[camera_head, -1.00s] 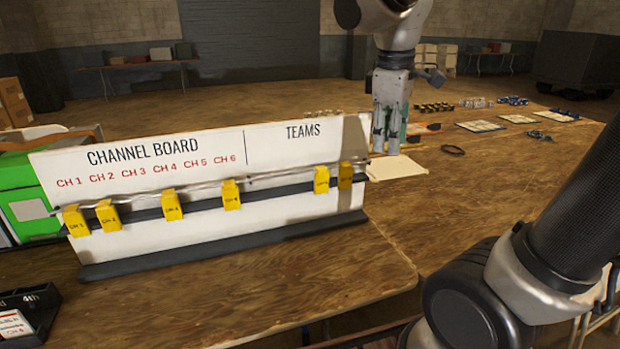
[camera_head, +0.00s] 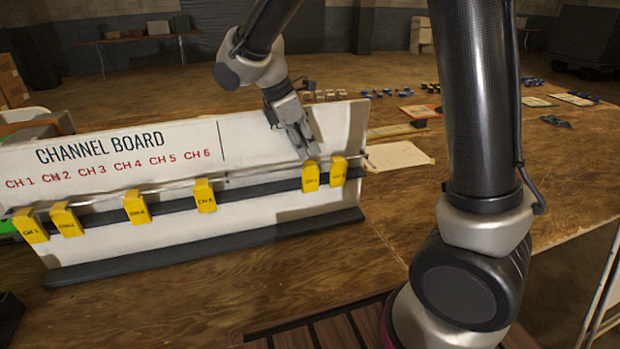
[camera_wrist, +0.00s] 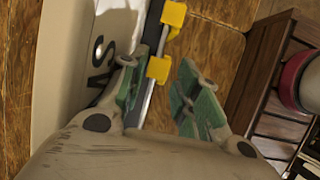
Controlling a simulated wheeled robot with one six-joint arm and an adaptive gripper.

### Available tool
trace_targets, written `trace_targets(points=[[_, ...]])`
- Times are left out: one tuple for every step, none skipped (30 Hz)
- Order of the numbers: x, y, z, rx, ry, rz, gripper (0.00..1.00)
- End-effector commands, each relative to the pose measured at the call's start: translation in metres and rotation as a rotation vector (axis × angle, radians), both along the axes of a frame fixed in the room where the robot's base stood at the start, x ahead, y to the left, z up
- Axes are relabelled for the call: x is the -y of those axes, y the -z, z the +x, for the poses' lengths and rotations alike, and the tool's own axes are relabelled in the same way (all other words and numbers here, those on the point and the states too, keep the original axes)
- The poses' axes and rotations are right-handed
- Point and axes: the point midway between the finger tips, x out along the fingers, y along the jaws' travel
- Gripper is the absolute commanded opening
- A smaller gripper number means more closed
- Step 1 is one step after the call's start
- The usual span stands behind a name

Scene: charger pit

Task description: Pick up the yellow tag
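Several yellow tags hang along the rail (camera_head: 245,173) on the front of the white channel board (camera_head: 105,240). Four hang on the left side: one at the far left (camera_head: 30,226), one beside it (camera_head: 66,219), one further right (camera_head: 137,207) and one below CH 6 (camera_head: 205,195). Two hang close together on the right, an inner tag (camera_head: 310,177) and an outer tag (camera_head: 338,171). My gripper (camera_head: 304,145) is just above the inner tag, pointing down. In the wrist view its green fingers are apart, with one yellow tag (camera_wrist: 158,69) beyond the gap and another yellow tag (camera_wrist: 174,14) further up.
The board stands on a wooden table (camera_head: 300,260) with a dark foot along its front. A pale sheet (camera_head: 398,156) lies right of the board. Small items and cards are spread at the back right. Bare tabletop lies in front of the board.

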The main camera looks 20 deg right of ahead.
Motion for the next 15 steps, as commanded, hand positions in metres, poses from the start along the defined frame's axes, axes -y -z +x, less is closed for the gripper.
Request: trace_targets(points=[[0.001,0.003,0.0,-0.001,0.0,-0.001,0.32],[0.002,0.005,0.0,-0.001,0.0,-0.001,0.32],[0.004,0.009,0.0,-0.002,0.001,-0.001,0.32],[0.006,0.013,-0.001,-0.003,0.001,-0.002,0.32],[0.008,0.018,0.0,-0.003,0.001,-0.001,0.32],[0.011,0.025,0.0,-0.003,0.002,-0.001,0.32],[0.013,0.03,0.0,-0.003,0.003,-0.002,0.32],[0.015,0.035,0.0,-0.003,0.003,-0.002,0.32],[0.018,0.042,0.0,-0.003,0.001,-0.001,0.32],[0.02,0.046,0.0,-0.003,0.001,-0.001,0.32],[0.021,0.049,0.0,-0.003,0.001,-0.001,0.32],[0.022,0.053,0.001,-0.001,0.002,0.0,0.32],[0.023,0.056,0.001,-0.001,0.002,0.0,0.32],[0.024,0.057,0.001,-0.001,0.001,0.0,0.32],[0.025,0.059,0.001,-0.001,0.001,0.0,0.32]])
